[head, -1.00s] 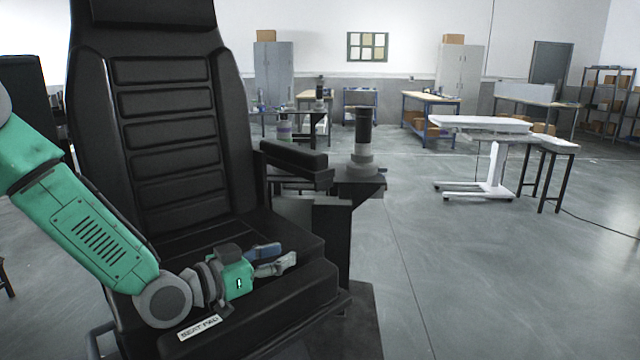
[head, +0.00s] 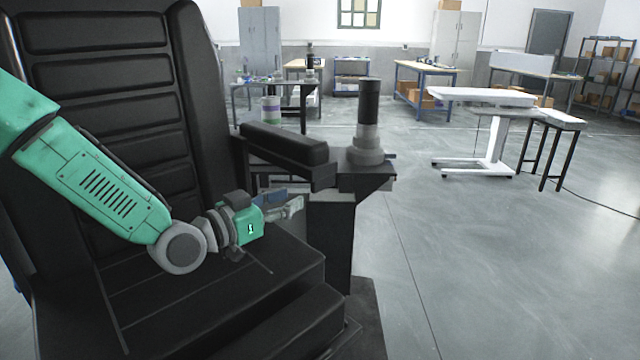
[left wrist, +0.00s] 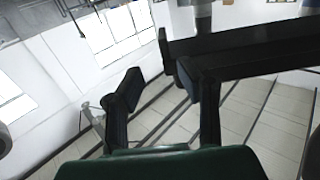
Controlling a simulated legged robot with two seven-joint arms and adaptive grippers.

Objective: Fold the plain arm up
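A black padded armrest (head: 285,146) lies level along the right side of a black seat (head: 215,290) with a ribbed backrest. I cannot tell for certain that it is the plain arm; no other armrest shows. My left gripper (head: 296,199) is over the seat, just below the armrest and on its near side, pointing right. Its two fingers are apart with nothing seen between them. In the left wrist view the open fingers (left wrist: 158,80) face a dark bar, probably the armrest, crossing the upper right. Contact cannot be told. My right gripper is not in view.
A black and grey upright cylinder (head: 368,125) stands on a dark bracket just right of the armrest. A white lift table (head: 480,97) and a dark-legged stand (head: 558,120) are farther right. Workbenches and cabinets line the back. The floor right of the seat is clear.

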